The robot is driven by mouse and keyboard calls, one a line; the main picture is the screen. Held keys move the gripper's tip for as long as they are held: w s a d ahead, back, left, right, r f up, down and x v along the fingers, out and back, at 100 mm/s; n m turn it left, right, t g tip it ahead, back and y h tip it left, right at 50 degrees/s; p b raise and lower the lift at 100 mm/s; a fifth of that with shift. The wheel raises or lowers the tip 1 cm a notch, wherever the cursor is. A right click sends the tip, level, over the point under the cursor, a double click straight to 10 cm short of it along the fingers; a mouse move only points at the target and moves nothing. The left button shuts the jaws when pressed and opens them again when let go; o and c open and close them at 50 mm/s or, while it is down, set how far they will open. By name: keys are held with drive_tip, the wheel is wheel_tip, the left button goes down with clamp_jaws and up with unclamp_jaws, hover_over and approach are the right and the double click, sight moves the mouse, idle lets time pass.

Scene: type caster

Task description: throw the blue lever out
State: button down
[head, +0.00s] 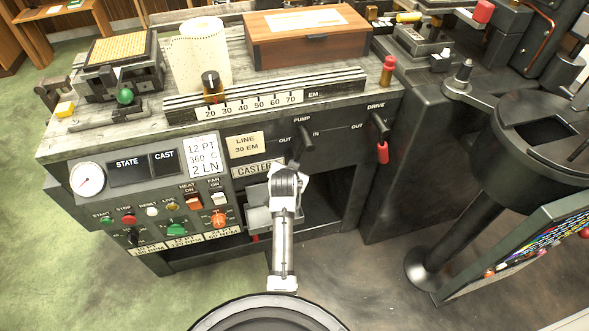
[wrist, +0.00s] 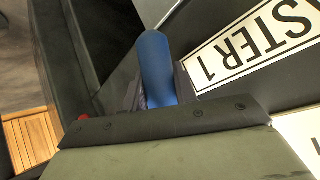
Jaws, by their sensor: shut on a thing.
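The blue lever's handle (wrist: 157,68) shows in the wrist view as a rounded blue rod, beside the right end of the CASTER 1 sign (wrist: 255,45). My gripper (wrist: 150,103) is shut on it; the dark-edged gripper body hides the lower end of the handle. In the head view my wrist covers the blue handle. A black lever arm (head: 304,145) under the PUMP label, between OUT and IN, runs down behind my wrist there.
To the right, a DRIVE lever with a red handle (head: 382,152) hangs on the same panel. A control panel with a gauge (head: 87,179) and buttons is at left. An open dark recess (head: 325,195) lies below.

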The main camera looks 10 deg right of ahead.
drive_tip(key=shift+a, duration=0.15)
drive_tip(key=c, duration=1.4)
unclamp_jaws()
drive_tip(key=b+v, duration=0.1)
drive_tip(key=v, duration=1.3)
